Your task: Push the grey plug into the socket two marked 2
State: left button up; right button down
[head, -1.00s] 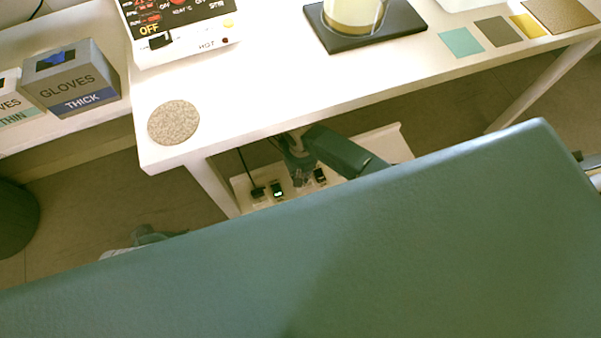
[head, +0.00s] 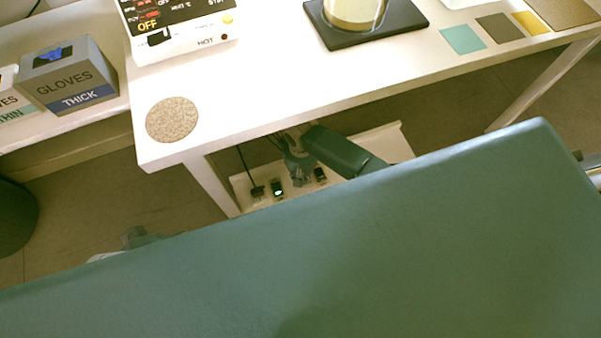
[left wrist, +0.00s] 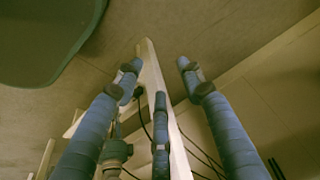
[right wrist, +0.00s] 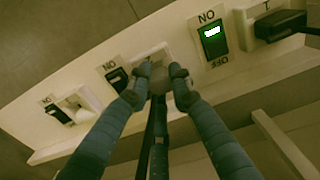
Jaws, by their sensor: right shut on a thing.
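The grey plug (right wrist: 158,80) is between the fingertips of my right gripper (right wrist: 157,86), which is shut on it. The plug is at the face of a white socket (right wrist: 150,54), second along from the socket with the black plug; I cannot tell whether its pins are in. The plug and my fingers cover much of this socket, and no 2 mark is readable. In the head view my right gripper (head: 298,172) is over the power strip (head: 378,143) under the table. My left gripper (left wrist: 159,66) is open and empty, away from the strip.
A black plug (right wrist: 281,25) sits in the end socket, beside a green-lit switch (right wrist: 213,40). A dark switch (right wrist: 117,79) and an empty socket (right wrist: 80,101) lie on the other side. The white table (head: 260,95) and its leg (head: 210,185) are close above and beside the strip.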

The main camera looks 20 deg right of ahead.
jog(key=shift+f+b, duration=0.35)
jog(key=shift+f, duration=0.2)
jog(key=c, duration=1.5)
grip_release()
notch_tip(320, 180, up, 12)
jog(key=shift+r, duration=0.1)
